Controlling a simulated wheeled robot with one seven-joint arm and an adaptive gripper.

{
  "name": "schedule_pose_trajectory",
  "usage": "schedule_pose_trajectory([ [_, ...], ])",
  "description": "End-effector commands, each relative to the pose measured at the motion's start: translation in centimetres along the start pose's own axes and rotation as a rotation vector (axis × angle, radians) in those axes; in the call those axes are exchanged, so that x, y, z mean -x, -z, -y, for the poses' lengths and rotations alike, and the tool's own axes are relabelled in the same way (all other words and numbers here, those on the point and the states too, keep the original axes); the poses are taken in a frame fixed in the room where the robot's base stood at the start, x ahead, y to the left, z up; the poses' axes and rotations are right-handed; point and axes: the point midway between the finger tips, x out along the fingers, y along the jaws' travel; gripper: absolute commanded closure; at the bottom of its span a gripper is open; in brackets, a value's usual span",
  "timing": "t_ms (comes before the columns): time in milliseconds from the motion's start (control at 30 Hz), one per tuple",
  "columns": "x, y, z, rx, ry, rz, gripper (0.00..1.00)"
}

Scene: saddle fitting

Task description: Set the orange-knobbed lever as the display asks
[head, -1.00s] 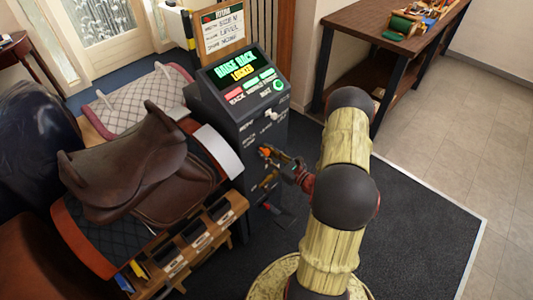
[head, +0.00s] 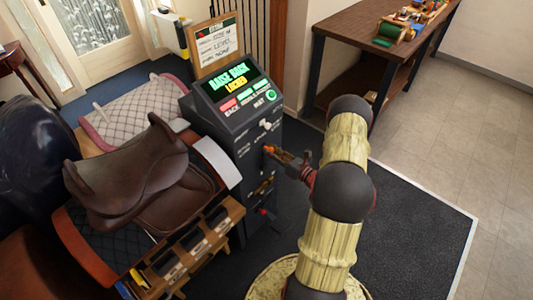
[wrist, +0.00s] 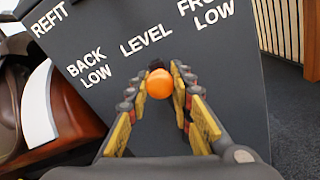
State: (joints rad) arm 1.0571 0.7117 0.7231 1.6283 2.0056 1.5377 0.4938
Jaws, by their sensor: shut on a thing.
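The display (head: 232,80) on the dark console reads "RAISE BACK" in green and "LOCKED" in yellow. The orange knob (wrist: 160,84) of the lever sits just below the word "LEVEL" in the wrist view, between the labels "BACK LOW" and "FRONT LOW". In the head view the knob (head: 268,149) shows small on the console's side face. My gripper (wrist: 160,98) is shut on the orange knob, with a finger on each side of it. The lever's shaft is mostly hidden behind the knob.
A brown saddle (head: 135,175) rests on a stand left of the console. A white knob (head: 265,124) sits above the lever. A card on a clipboard (head: 217,45) stands behind the display. A workbench (head: 375,30) with small items is at the back right. The dark mat (head: 415,215) is clear.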

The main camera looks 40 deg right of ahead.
Motion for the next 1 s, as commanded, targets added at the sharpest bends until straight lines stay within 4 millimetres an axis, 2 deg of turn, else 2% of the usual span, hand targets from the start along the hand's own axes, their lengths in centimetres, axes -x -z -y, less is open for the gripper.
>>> schedule_pose_trajectory([
  [333, 0.04, 0.13, 0.11, -0.017, 0.000, -0.002, 1.00],
  [367, 0.04, 0.14, 0.11, -0.017, 0.000, -0.002, 0.77],
  [400, 0.04, 0.14, 0.10, -0.017, 0.000, -0.002, 0.74],
  [700, 0.02, 0.05, 0.12, -0.014, -0.001, -0.001, 0.58],
  [1000, 0.18, 0.00, 0.15, -0.014, 0.000, 0.000, 0.58],
])
